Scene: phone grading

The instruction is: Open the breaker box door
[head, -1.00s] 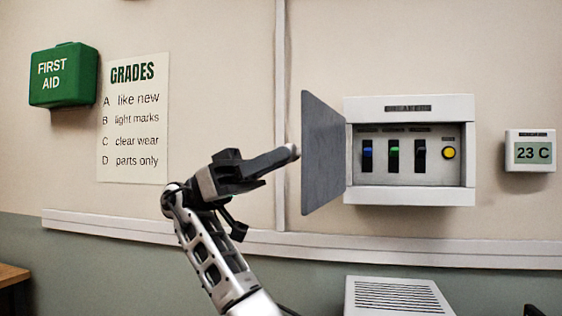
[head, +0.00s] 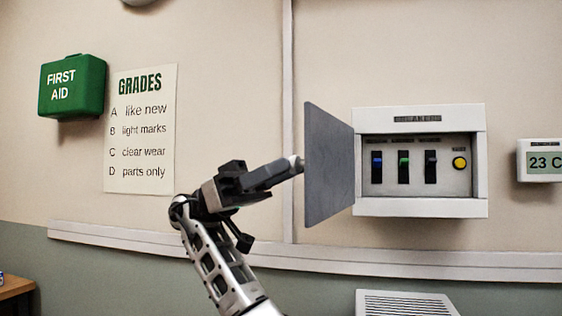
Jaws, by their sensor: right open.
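The white breaker box (head: 420,208) is mounted on the wall right of centre. Its grey door (head: 329,166) is hinged at the left and stands swung wide open. My left gripper is not in view.
A green first aid box (head: 73,88) and a grades poster (head: 141,130) hang at the left. A small thermostat display (head: 541,161) is at the right edge. A white rail (head: 400,262) runs below the breaker box, above a vented white unit (head: 405,303).

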